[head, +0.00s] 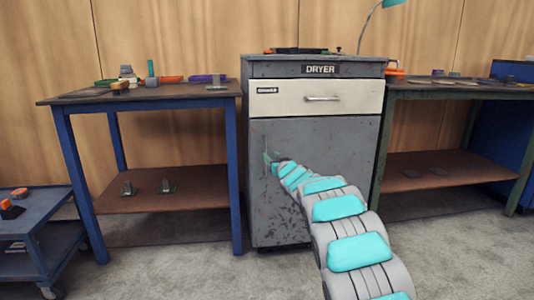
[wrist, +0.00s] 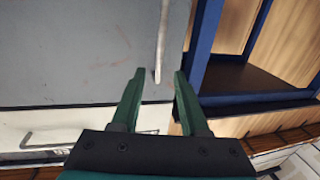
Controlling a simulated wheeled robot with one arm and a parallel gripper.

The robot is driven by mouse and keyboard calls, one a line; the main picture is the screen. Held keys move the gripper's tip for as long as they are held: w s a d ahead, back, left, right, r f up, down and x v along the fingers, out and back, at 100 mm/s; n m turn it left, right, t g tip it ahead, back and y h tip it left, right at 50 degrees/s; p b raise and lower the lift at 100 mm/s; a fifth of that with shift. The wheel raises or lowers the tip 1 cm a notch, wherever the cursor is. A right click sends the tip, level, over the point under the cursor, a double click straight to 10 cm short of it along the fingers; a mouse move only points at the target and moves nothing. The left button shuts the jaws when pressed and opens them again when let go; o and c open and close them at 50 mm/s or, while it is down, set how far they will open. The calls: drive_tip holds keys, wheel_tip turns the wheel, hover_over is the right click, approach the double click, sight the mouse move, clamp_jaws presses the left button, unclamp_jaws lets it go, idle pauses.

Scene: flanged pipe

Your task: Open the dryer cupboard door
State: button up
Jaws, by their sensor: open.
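The dryer cupboard door (head: 325,150) is the grey, scuffed panel below the cream drawer, and it looks shut. It also shows in the wrist view (wrist: 70,55), which appears turned upside down. Its light vertical bar handle (wrist: 162,40) runs near the door's edge. My gripper (wrist: 160,73) is open, with green fingers on either side of the line of the handle's end. Whether the fingers are level with the bar in depth is unclear. In the head view my gripper (head: 270,158) is at the door's upper left, partly hidden by my arm, and the handle is hard to make out.
The cream drawer (head: 315,98) with a metal handle sits above the door, shut. A blue-legged bench (head: 150,98) stands close on the left, and a green-framed bench (head: 450,93) on the right. A blue trolley (head: 45,220) is at far left. Floor in front is clear.

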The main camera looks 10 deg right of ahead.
sight(265, 150)
drive_tip(key=w+a+p, duration=0.1)
drive_tip(key=w+p, duration=0.1)
drive_tip(key=w, duration=0.5)
drive_tip(key=shift+w+a, duration=0.15)
drive_tip(key=shift+a, duration=0.05)
idle(0.3)
clamp_jaws()
idle(1.4)
